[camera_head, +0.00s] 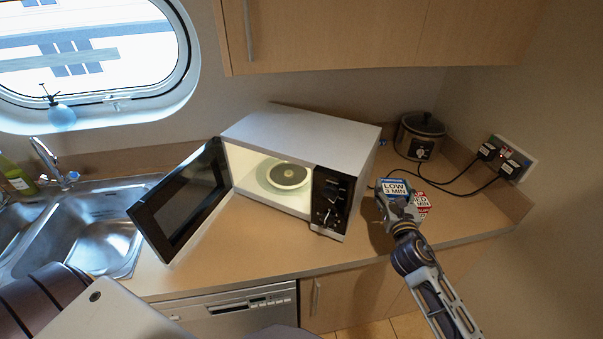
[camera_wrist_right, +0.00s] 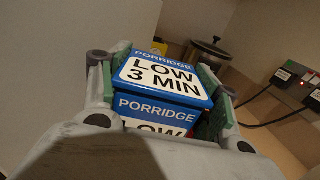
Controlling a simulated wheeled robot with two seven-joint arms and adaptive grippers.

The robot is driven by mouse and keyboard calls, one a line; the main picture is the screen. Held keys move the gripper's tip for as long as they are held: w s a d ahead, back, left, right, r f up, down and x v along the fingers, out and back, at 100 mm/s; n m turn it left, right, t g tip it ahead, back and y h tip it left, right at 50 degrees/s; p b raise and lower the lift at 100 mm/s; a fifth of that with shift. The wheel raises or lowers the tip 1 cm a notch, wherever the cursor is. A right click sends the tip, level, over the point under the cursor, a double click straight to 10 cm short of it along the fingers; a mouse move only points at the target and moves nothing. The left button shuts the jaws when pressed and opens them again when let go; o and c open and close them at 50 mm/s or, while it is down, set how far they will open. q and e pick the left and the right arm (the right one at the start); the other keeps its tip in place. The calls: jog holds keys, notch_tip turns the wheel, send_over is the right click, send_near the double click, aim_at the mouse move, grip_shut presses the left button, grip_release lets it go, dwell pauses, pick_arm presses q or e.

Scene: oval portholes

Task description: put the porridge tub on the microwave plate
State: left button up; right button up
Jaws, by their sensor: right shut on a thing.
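The porridge tub (camera_head: 395,186) is a blue box with a white "LOW 3 MIN" label. In the wrist view the porridge tub (camera_wrist_right: 165,77) sits between the fingers, its lid and front facing the camera. My right gripper (camera_head: 398,203) is shut on it, to the right of the microwave. The microwave (camera_head: 300,150) stands with its door swung open to the left and its inside lit. The microwave plate (camera_head: 268,185) lies inside, with a round, dark-centred disc or dish (camera_head: 288,176) on its middle. My left gripper is out of view.
A red-and-white labelled item (camera_head: 422,204) stands just right of my right gripper, partly hidden. A slow cooker (camera_head: 420,136) and a socket with plugs and cables (camera_head: 505,158) are behind. The open microwave door (camera_head: 183,200) juts over the counter near the sink (camera_head: 95,225).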

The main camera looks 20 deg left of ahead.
jog(key=shift+r, duration=0.65)
jog(key=d+r, duration=0.4)
jog(key=r, duration=0.6)
jog(key=s+d+r+m+t+h, duration=0.1)
jog(key=s+d+m+h, duration=0.15)
jog(key=d, duration=0.55)
jog(key=s+d+f+m+h, duration=0.1)
jog(key=s+d+f, duration=0.3)
jog(key=f, duration=0.5)
jog(key=s+d+f+h, duration=0.3)
jog(key=s+d+f, duration=0.2)
jog(key=f, duration=0.5)
jog(key=shift+d+m, duration=0.35)
jog(key=shift+d, duration=0.35)
jog(key=shift+f, duration=0.15)
